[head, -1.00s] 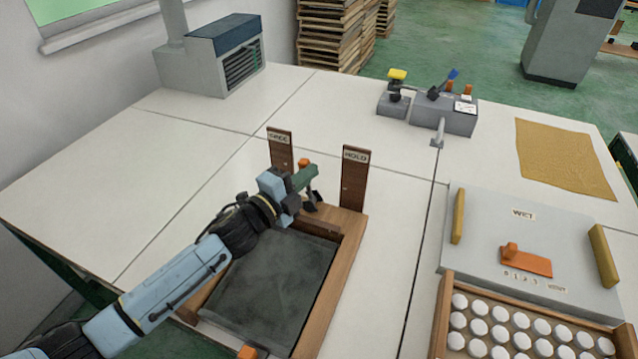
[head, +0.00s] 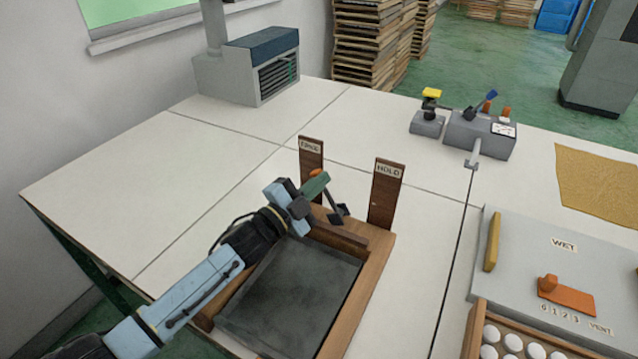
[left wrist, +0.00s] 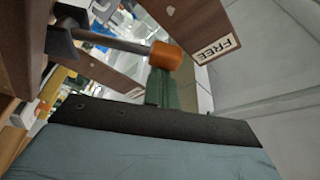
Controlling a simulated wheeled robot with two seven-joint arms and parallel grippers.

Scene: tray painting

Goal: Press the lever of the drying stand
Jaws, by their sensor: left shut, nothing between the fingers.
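The drying stand (head: 376,262) is a wooden frame around a dark grey slab (head: 300,290), with a FREE post (head: 311,158) and a HOLD post (head: 386,198) at its back. Its lever has an orange knob (head: 316,173) and a thin rod running to a dark pivot (head: 338,213) between the posts. The lever leans toward the FREE post. My left gripper (head: 316,184) is shut and empty, its green fingertips at the knob. In the left wrist view the fingertips (left wrist: 160,88) are right against the orange knob (left wrist: 165,55), beside the FREE label (left wrist: 216,49). My right gripper is out of view.
A grey WET box (head: 530,250) and a wooden tray of white discs (head: 472,340) stand at the right. A small grey device (head: 480,135) and a tan cloth (head: 600,180) are behind. A grey vented unit (head: 250,70) stands at the back left. The left table is clear.

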